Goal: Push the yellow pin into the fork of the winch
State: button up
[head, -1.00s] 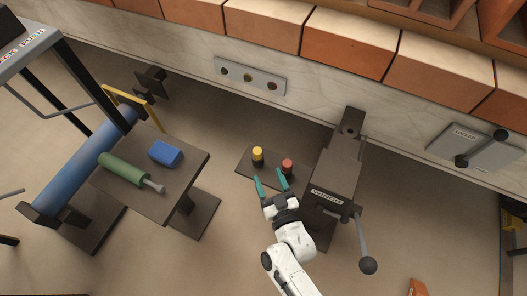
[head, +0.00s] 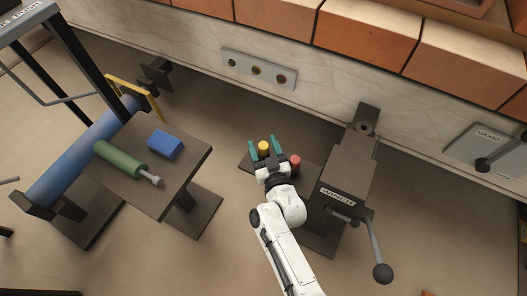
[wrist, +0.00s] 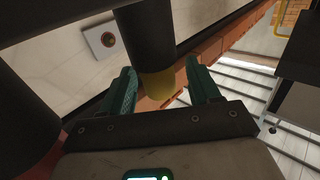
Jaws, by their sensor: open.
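The yellow pin (head: 264,147) stands on a low dark plate (head: 246,164) left of the winch. In the wrist view its yellow end (wrist: 157,84) and dark body show between my fingers. My gripper (head: 265,147) is open, with one teal finger on each side of the yellow pin; I cannot tell whether either touches it. The winch (head: 345,180) is a dark labelled block to the right with a ball-ended crank. A dark piece with a hole (head: 366,122) sits at its far end; I cannot tell whether it is the fork.
A red-topped pin (head: 295,161) stands close to the right of my gripper. A small table with a blue block (head: 165,144) and a green cylinder (head: 118,158) is at left. A wall with a three-button panel (head: 259,70) runs behind. Floor between table and plate is clear.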

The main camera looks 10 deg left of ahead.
jog(key=shift+c, duration=0.3)
jog(key=c, duration=0.9)
jog(key=shift+c, duration=0.3)
jog(key=shift+r, duration=0.1)
